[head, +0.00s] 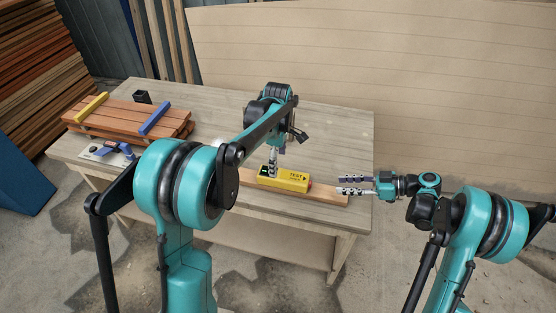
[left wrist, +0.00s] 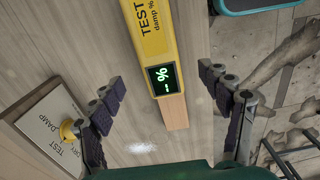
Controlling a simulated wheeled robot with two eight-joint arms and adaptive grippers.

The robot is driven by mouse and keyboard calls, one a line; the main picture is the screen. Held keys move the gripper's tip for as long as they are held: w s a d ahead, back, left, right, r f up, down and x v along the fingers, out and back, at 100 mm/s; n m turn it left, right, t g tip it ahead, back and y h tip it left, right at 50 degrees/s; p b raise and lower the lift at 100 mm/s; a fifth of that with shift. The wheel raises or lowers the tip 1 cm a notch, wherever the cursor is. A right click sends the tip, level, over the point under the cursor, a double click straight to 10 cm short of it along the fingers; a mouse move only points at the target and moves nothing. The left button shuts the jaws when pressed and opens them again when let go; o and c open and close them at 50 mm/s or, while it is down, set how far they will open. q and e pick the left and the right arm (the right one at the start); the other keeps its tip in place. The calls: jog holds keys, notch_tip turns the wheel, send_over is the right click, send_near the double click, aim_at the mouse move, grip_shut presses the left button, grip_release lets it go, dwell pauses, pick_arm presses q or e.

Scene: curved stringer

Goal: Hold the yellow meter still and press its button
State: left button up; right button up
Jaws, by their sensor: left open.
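The yellow meter (head: 287,181) with the word TEST lies on a wooden board (head: 328,194) near the table's front edge. In the left wrist view the meter (left wrist: 152,35) runs out of the top, and its dark display (left wrist: 162,80) shows green dashes and a percent sign. My right gripper (head: 350,186) is open and empty, right of the meter near the board's end.
A stack of reddish boards (head: 130,117) with yellow and blue bars lies at the table's back left. A white card (left wrist: 52,125) marked TEST, DRY and DAMP, with a yellow knob, lies left in the wrist view. The table's back right is clear.

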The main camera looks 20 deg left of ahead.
aim_at(283, 178)
pick_arm(q)
jog(key=shift+w+f, duration=0.15)
jog(key=shift+f, duration=0.6)
notch_tip(283, 178, down, 7)
jog(key=shift+r, duration=0.15)
